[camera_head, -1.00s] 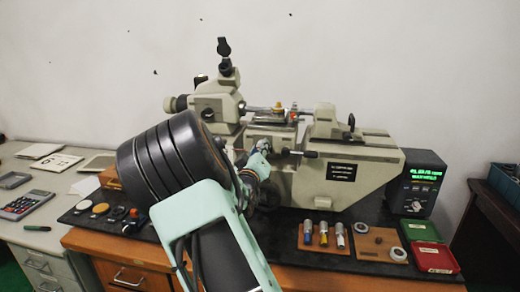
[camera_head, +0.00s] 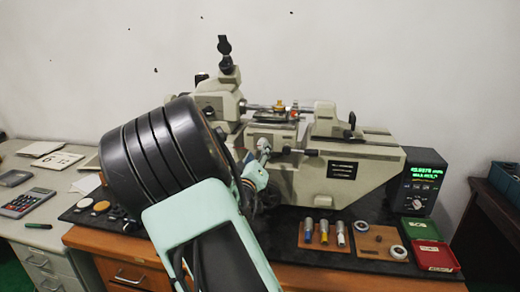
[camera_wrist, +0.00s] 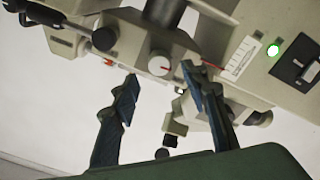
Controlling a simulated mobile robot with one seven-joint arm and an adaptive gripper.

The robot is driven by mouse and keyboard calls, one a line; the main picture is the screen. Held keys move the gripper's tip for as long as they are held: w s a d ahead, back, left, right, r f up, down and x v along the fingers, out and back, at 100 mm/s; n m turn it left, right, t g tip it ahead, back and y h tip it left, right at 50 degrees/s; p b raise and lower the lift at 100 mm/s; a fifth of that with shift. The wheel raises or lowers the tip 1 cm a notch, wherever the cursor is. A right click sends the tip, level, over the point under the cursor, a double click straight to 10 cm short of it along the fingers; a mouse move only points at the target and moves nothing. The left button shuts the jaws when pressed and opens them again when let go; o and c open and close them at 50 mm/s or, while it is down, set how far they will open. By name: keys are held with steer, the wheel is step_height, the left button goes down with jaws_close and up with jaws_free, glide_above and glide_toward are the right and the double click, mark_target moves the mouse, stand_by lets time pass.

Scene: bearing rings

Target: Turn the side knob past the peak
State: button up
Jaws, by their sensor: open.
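The measuring machine (camera_head: 345,180) is a beige bench instrument with a dark label. In the wrist view, a round pale knob with a red mark (camera_wrist: 159,65) sticks out of its body. My gripper (camera_wrist: 160,78) has its two blue fingers apart, one on each side of this knob; I cannot tell whether either touches it. The black display box (camera_head: 417,185) shows green digits, too small to read surely.
On the black mat, a wooden block (camera_head: 318,244) holds several small cylinders. A board with a ring (camera_head: 372,243) and green and red boxes (camera_head: 434,257) lie to the right. A calculator (camera_head: 24,202) lies on the left desk. A green light (camera_wrist: 272,50) glows on the machine.

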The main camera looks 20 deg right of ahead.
steer(key=v, duration=0.6)
steer(key=shift+s+a, duration=0.2)
steer(key=shift+s, duration=0.15)
